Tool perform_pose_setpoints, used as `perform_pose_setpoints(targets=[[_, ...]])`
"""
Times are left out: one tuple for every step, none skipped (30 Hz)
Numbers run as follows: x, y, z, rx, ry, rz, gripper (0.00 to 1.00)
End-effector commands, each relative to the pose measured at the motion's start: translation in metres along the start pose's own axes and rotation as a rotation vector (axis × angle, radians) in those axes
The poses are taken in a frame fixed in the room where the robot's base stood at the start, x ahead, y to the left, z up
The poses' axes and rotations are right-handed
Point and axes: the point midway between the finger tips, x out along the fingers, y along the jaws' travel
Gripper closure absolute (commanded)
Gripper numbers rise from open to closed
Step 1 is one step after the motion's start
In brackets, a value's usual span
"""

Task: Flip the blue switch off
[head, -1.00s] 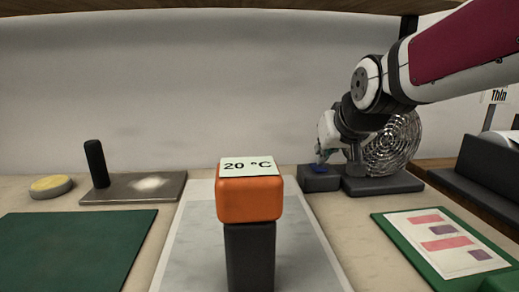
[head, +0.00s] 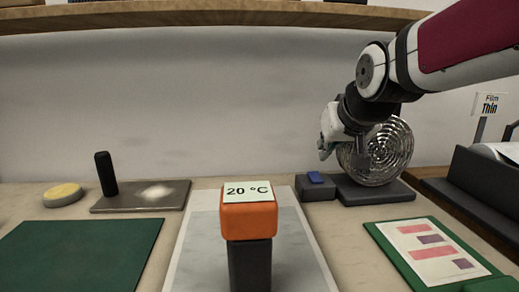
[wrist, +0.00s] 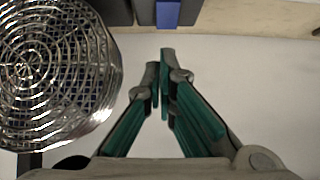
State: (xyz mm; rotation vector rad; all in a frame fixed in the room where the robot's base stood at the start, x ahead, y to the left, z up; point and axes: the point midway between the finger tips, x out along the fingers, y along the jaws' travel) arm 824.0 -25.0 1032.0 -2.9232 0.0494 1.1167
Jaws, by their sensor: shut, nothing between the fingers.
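The blue switch (head: 315,177) sits on top of a small dark grey box (head: 318,191) at the left of the fan's base. It looks tilted in the head view. In the wrist view the blue switch (wrist: 168,13) shows at the top edge, partly cut off. My gripper (head: 323,152) is above the switch and apart from it. In the wrist view my gripper (wrist: 160,62) has its fingertips together, with nothing held between them.
A round wire-caged fan (head: 380,152) stands on a dark base (head: 372,190) right beside my gripper. An orange block marked 20 °C (head: 249,218) stands in front at the middle. A green board with a printed sheet (head: 400,268) lies at right. A wooden shelf (head: 200,16) runs above.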

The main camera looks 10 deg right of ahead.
Motion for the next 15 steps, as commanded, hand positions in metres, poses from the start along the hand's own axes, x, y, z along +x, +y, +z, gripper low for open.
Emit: perform_pose_setpoints(targets=[[-0.015, 0.0, -0.001, 0.0, 0.006, 0.0, 1.0], [-0.021, 0.0, 0.0, 0.0, 0.005, 0.0, 1.0], [-0.03, 0.0, 0.0, 0.0, 0.006, 0.0, 1.0], [-0.036, 0.0, 0.001, 0.0, 0.006, 0.001, 1.0], [-0.042, 0.0, 0.001, 0.0, 0.006, 0.001, 1.0], [-0.05, 0.0, 0.002, 0.0, 0.006, 0.001, 1.0], [-0.055, 0.0, 0.002, 0.0, 0.005, 0.001, 1.0], [-0.059, 0.0, 0.003, 0.0, 0.005, 0.001, 1.0], [-0.065, 0.0, 0.004, 0.0, 0.004, 0.001, 1.0], [-0.069, 0.0, 0.004, 0.0, 0.004, 0.0, 1.0], [-0.072, 0.0, 0.004, 0.0, 0.004, 0.0, 1.0], [-0.075, 0.0, 0.005, 0.0, 0.003, 0.0, 1.0], [-0.077, 0.0, 0.005, 0.0, 0.002, 0.0, 1.0], [-0.079, 0.0, 0.006, 0.0, 0.003, 0.0, 1.0], [-0.081, 0.0, 0.006, 0.0, 0.003, 0.0, 1.0]])
